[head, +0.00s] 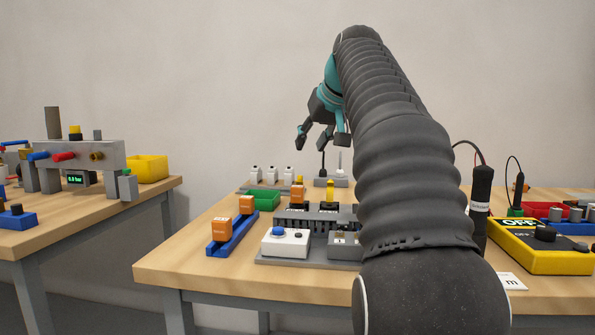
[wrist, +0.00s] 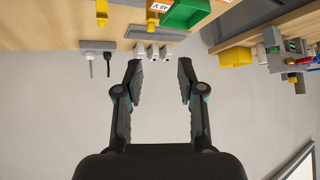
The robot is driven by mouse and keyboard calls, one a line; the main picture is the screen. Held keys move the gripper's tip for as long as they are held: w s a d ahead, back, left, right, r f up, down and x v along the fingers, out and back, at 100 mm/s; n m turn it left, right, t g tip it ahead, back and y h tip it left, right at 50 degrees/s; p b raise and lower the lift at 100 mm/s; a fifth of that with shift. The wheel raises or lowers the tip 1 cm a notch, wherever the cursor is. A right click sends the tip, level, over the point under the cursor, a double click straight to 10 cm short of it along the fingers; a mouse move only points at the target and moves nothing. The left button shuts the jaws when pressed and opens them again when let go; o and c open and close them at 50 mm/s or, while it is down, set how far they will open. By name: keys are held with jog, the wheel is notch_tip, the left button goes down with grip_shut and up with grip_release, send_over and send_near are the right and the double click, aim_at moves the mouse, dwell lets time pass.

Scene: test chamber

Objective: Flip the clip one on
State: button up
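My gripper (head: 321,138) is open and empty, raised above the back of the table. Its spread fingers also show in the wrist view (wrist: 160,68). A small grey block with a black lever (head: 323,163) and a white lever (head: 339,161) stands at the table's back, below the gripper. The levers show at the left in the wrist view (wrist: 108,60). Left of them, several small white upright pieces (head: 271,174) stand on a grey strip, also in the wrist view (wrist: 153,52) beyond the fingertips. I cannot tell which part is the clip one.
My arm hides the table's middle right. In front stand a green bin (head: 263,200), a blue rail with orange blocks (head: 232,233), and a white button box (head: 286,243). A yellow meter (head: 545,255) and black cylinder (head: 481,205) stand right. Another bench (head: 85,210) is left.

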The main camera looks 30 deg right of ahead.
jog(key=x, duration=0.4)
jog(key=d+x, duration=0.1)
jog(key=x, duration=0.6)
jog(key=shift+w+d+f, duration=0.1)
jog(key=shift+d+f, duration=0.15)
jog(key=shift+f, duration=0.1)
grip_shut()
